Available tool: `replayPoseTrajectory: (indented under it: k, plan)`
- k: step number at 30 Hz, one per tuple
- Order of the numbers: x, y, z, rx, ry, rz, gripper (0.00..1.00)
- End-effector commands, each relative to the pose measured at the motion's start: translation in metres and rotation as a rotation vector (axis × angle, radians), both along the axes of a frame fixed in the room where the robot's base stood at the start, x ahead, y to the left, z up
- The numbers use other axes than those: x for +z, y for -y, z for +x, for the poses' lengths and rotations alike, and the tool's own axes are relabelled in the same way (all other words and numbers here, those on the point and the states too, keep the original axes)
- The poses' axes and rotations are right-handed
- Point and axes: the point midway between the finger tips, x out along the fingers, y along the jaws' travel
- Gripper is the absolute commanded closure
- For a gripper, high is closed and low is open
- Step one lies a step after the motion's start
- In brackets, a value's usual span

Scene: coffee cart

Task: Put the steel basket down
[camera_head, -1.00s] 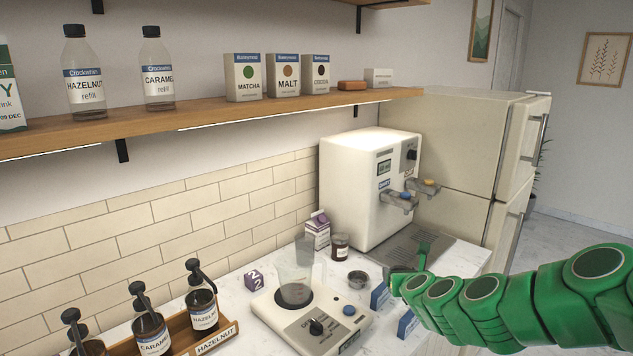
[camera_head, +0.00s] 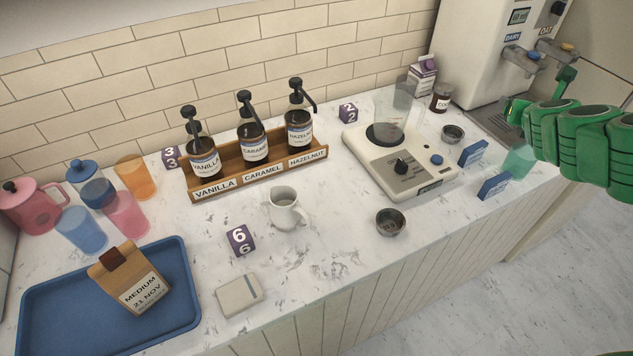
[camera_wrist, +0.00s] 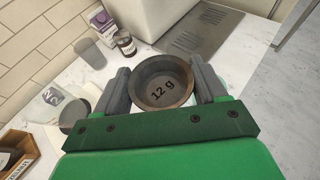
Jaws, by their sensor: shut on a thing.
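In the wrist view my gripper (camera_wrist: 161,84) is shut on a round steel basket (camera_wrist: 163,83) marked "12 g", one finger on each side of it. The basket's open top faces the wrist camera, and it looks empty. In the head view my green arm reaches in from the right, over the counter's right end; the held basket cannot be made out there. Two other small steel baskets stand on the counter in the head view: one (camera_head: 452,133) right of the scale and one (camera_head: 390,222) in front of it.
The white scale (camera_head: 400,165) carries a clear cup. Two blue cards (camera_head: 473,152) (camera_head: 494,186) and a teal cup (camera_head: 519,160) stand near my arm. The dispenser (camera_head: 490,50) is behind. A white pitcher (camera_head: 286,208) stands further left. The front counter between pitcher and scale has bare patches.

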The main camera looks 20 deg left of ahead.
Motion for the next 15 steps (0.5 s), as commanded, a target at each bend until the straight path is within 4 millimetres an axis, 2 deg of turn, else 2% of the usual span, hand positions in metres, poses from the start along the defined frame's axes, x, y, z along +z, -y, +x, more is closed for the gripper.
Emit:
replayPoseTrajectory:
  k: [10, 15]
  plan:
    - [0.03, 0.001, 0.0, -0.001, 0.004, -0.002, 0.63]
    - [0.023, -0.01, -0.002, 0.034, 0.0, 0.001, 0.63]
